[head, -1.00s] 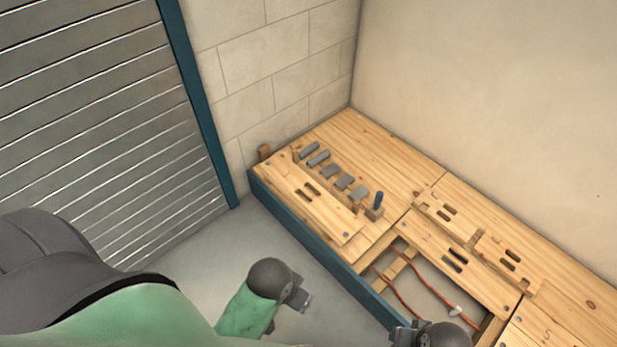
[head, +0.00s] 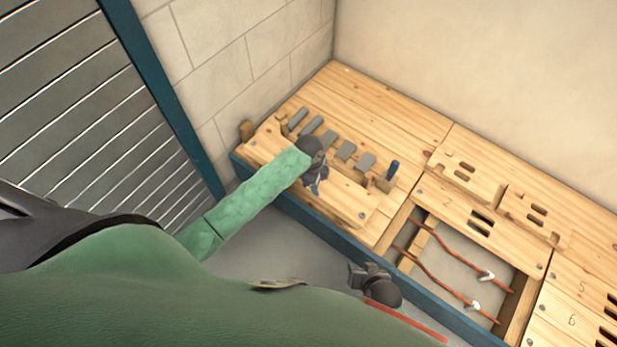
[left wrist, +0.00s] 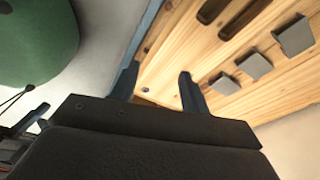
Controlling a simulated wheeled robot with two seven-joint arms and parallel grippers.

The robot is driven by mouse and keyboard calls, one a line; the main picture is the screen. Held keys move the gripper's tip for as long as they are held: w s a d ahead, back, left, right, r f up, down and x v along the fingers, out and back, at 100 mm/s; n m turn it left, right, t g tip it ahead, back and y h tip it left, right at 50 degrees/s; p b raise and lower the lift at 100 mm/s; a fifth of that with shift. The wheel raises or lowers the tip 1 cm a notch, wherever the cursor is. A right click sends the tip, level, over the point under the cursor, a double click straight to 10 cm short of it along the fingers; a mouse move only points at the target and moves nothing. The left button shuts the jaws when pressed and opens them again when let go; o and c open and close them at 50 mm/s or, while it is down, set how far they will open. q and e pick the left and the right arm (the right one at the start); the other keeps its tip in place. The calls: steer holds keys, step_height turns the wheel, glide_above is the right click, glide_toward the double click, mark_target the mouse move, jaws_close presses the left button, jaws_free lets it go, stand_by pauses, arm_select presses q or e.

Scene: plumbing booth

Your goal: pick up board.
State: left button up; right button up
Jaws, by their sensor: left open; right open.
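A light wooden board (head: 345,200) with screws lies on the left end of the wooden bench, near its front edge. My left gripper (head: 316,188) is over the board and hides part of it, including its slots. In the left wrist view the gripper (left wrist: 158,88) is open, with a screwed end of the board (left wrist: 165,75) showing between and beyond its fingers. Two dark slots show in the board there. Whether the fingers touch the wood I cannot tell. My right gripper (head: 355,276) is open and empty in front of the bench.
Several grey blocks (head: 346,150) stand in a row behind the board, with a blue peg (head: 393,170) at the right end. Right of it is an opening with orange pipes (head: 440,280). Slotted wooden pieces (head: 468,172) lie behind the opening. A blue edge (head: 300,208) runs along the bench front.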

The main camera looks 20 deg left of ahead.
arm_select(q)
steer(key=w+a+f+m+b, duration=0.1)
steer(key=w+a, duration=0.1)
steer(key=w, duration=0.1)
steer(key=w+a+f+m+b, duration=0.1)
steer(key=w+a+f, duration=0.1)
steer(key=w+a, duration=0.1)
steer(key=w+a+f+m, duration=0.1)
steer(key=w+a+f, duration=0.1)
steer(key=w, duration=0.2)
steer(key=shift+w+a+m+g+y+b, duration=0.3)
steer(key=shift+a+m+b, duration=0.05)
steer(key=shift+m+b, duration=0.05)
steer(key=shift+d+f+b, duration=0.2)
steer(key=shift+f, duration=1.7)
steer(key=shift+d+f+b, duration=0.15)
steer(key=shift+f, duration=1.7)
arm_select(e)
step_height(320, 180, down, 10)
steer(key=s+a+t, duration=0.1)
steer(key=shift+a, duration=0.25)
steer(key=shift+s, duration=0.1)
arm_select(q)
steer(key=shift+r, duration=0.1)
jaws_close()
